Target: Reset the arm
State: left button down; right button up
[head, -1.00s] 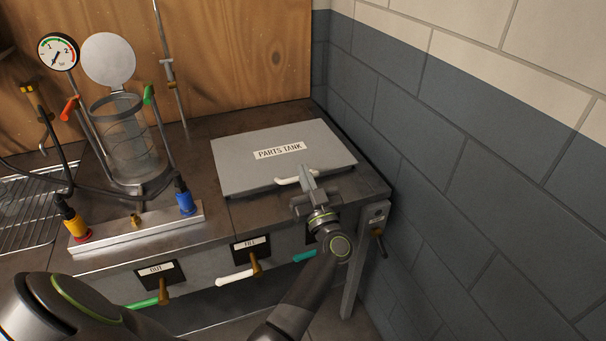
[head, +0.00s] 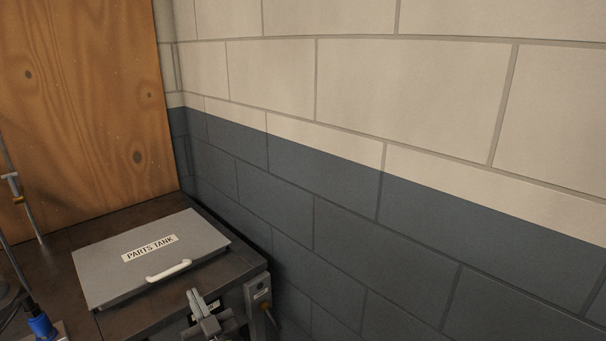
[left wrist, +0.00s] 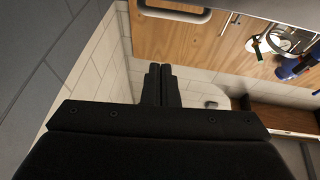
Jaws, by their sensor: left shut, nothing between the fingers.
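My left gripper (head: 195,296) shows at the bottom of the head view, in front of the parts tank and just to the right of and below its white handle (head: 168,271). It is apart from the handle in the picture. In the left wrist view its two dark fingers (left wrist: 160,68) are together with nothing between them. The grey parts tank lid (head: 125,248) lies flat and closed on the bench, with its label facing up. My right gripper is in neither view.
The dark bench top (head: 120,215) ends close to the grey and cream block wall (head: 330,190) on the right. A wooden board (head: 80,100) stands behind. A blue connector (head: 41,325) and a metal rod (head: 22,200) are at the left. A brown lever (head: 267,308) is at the bench's right corner.

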pick_arm(q)
jog(key=s+d+f+m+g+h, duration=0.1)
jog(key=s+d+f+m+h, duration=0.35)
jog(key=h, duration=0.45)
jog(key=s+d+f+m+g+h, duration=0.1)
jog(key=s+f+m+h, duration=0.3)
jog(key=s+m+h, duration=0.3)
jog(key=s+a+f+n+g+y, duration=0.1)
jog(key=s+a+f+g, duration=0.2)
jog(key=s, duration=0.5)
jog(key=s+a+f+n+g+y, duration=0.15)
jog(key=s+g, duration=0.25)
jog(key=s, duration=0.4)
jog(key=s+a+f+n+g, duration=0.1)
jog(key=s+a+g, duration=0.3)
jog(key=s, duration=0.4)
notch_tip(320, 180, down, 23)
jog(key=a+g, duration=0.1)
jog(key=s+d+f+g, duration=0.1)
jog(key=s+f, duration=1.4)
jog(key=f, duration=0.1)
jog(key=shift+f+g+h, duration=0.3)
jog(key=shift+f+h, duration=0.05)
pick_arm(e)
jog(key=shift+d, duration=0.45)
pick_arm(q)
jog(key=shift+d, duration=0.1)
